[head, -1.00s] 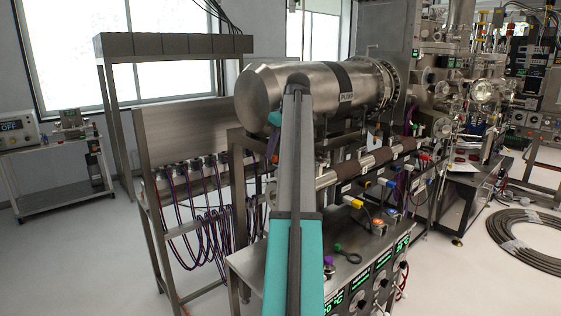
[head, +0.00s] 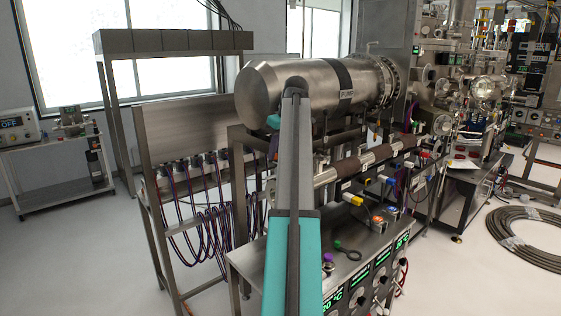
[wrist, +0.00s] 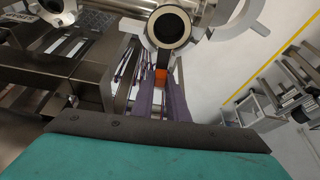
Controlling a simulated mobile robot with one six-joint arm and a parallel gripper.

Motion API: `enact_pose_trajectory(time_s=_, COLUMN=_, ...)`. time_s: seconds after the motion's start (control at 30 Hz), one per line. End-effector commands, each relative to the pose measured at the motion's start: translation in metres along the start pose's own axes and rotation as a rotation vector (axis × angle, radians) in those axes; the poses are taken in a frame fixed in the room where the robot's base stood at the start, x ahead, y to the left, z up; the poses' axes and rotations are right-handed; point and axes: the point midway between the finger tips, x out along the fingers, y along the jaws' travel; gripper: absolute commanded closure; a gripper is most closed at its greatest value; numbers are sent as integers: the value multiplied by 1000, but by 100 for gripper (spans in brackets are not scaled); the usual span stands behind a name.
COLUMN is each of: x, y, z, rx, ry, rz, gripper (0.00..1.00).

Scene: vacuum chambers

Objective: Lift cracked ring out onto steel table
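The steel table (head: 248,264) stands at the lower middle of the head view, partly behind my arm. A small dark ring with a tab (head: 349,254) lies on its top, next to a green-ended piece. I cannot tell whether it is cracked.
The large steel cylinder (head: 300,88) and a horizontal pipe (head: 365,167) are above and behind the table. Purple cables (head: 205,215) hang at left from a rack. Small coloured-capped fittings (head: 377,222) stand on the bench. Open floor lies left and right.

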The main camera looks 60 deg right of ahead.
Motion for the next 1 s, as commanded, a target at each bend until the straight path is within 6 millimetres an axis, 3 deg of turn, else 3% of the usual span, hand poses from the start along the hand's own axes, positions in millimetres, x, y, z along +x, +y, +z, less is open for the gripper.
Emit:
enact_pose_trajectory(time_s=0.47, x=-3, y=1, z=-2, rx=0, ry=1, rz=1, gripper=100)
enact_pose_trajectory(time_s=0.83, x=-33, y=2, z=-15, rx=-1, ry=2, rz=1, gripper=100)
enact_pose_trajectory(time_s=1.0, x=-44, y=14, z=12, rx=3, ry=0, rz=2, gripper=100)
